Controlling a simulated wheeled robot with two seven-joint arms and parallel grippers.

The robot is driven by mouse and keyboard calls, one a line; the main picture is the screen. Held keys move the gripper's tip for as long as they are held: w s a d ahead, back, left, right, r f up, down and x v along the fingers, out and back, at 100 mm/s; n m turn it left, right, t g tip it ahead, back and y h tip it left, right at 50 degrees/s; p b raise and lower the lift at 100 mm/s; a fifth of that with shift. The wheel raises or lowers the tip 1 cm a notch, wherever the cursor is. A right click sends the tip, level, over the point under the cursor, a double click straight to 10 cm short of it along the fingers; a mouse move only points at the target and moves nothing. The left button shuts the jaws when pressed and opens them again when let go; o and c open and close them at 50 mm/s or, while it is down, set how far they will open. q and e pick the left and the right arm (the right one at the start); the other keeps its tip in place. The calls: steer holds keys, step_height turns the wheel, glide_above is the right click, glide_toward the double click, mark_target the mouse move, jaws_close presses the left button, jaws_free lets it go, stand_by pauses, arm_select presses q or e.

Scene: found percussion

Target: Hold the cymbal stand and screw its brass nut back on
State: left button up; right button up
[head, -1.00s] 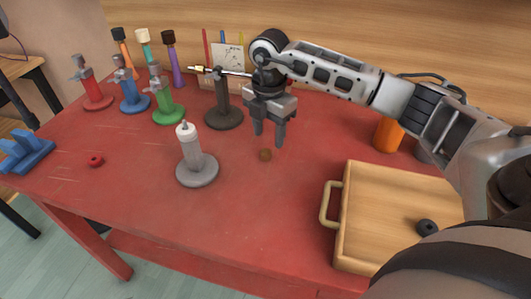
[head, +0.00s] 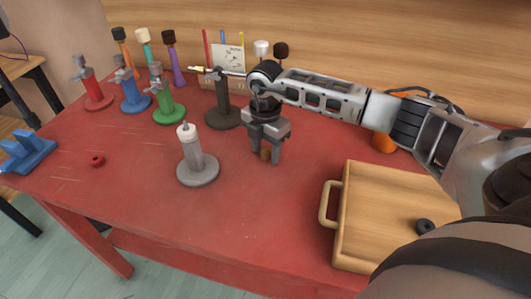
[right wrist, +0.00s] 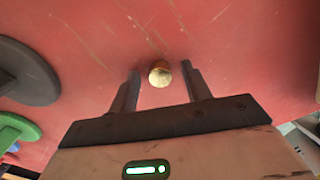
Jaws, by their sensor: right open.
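The brass nut (head: 265,154) lies on the red table. My right gripper (head: 264,157) is open and points down over it, with one finger on each side. In the right wrist view the nut (right wrist: 160,73) sits between the open fingertips, with a gap on both sides. A grey stand (head: 194,162) with a round base and a pale narrow top, seemingly the cymbal stand, stands upright left of the gripper. No gripper holds it. My left gripper is out of view.
A dark stand (head: 223,108) with a rod is behind the grey one. Red (head: 91,88), blue (head: 130,96) and green (head: 166,104) stands are back left. A red ring (head: 97,160) lies left. The front table is clear.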

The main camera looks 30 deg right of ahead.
steer(key=c, duration=1)
steer(key=shift+r, duration=0.2)
steer(key=shift+r, duration=0.6)
steer(key=s+a+r, duration=0.1)
steer(key=a+r, duration=0.2)
steer(key=a, duration=0.1)
steer(key=s+a+r+b, duration=0.1)
steer(key=s+a+r, duration=0.1)
steer(key=a+r, duration=0.2)
steer(key=s+a+r+b, duration=0.1)
steer(key=s+a+r, duration=0.1)
steer(key=a+r, duration=0.2)
steer(key=shift+a+r, duration=0.25)
steer(key=shift+a, duration=0.35)
steer(key=shift+w, duration=0.1)
